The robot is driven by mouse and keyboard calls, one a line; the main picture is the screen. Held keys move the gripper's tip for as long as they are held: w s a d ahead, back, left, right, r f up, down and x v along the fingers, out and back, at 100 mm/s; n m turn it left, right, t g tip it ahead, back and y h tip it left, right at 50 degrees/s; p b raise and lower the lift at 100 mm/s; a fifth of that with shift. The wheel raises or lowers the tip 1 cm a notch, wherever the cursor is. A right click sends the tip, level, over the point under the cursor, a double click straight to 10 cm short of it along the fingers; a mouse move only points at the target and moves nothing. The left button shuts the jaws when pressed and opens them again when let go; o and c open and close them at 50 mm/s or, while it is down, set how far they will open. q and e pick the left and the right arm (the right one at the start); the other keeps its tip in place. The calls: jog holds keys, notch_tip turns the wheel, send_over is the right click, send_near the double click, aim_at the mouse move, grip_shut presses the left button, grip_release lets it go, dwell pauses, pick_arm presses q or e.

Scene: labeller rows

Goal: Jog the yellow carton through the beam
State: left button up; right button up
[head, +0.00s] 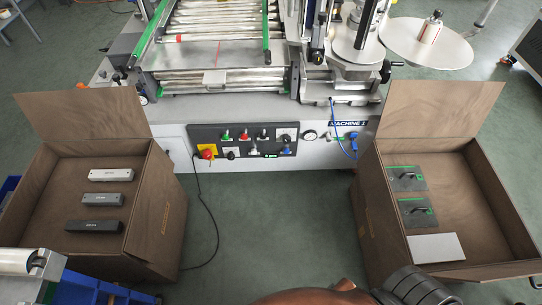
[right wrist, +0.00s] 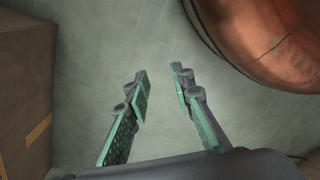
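I see no yellow carton in either view. A thin red line, perhaps the beam (head: 217,56), shows on the flat plate at the near end of the roller conveyor (head: 210,20) in the head view. The plate around it looks bare. My right gripper (right wrist: 158,85) is open and empty in the right wrist view. Its two green-padded fingers stand apart above the bare floor. In the head view the right gripper cannot be made out. My left gripper is in neither view.
The labeller's front panel (head: 243,139) carries several buttons. An open brown box (head: 155,205) at left holds three bars. Another box (head: 375,225) at right holds two green-edged plates and a pale block (head: 436,248). Floor between the boxes is clear except a cable.

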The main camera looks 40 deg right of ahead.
grip_shut()
dwell(0.7)
dwell(0.5)
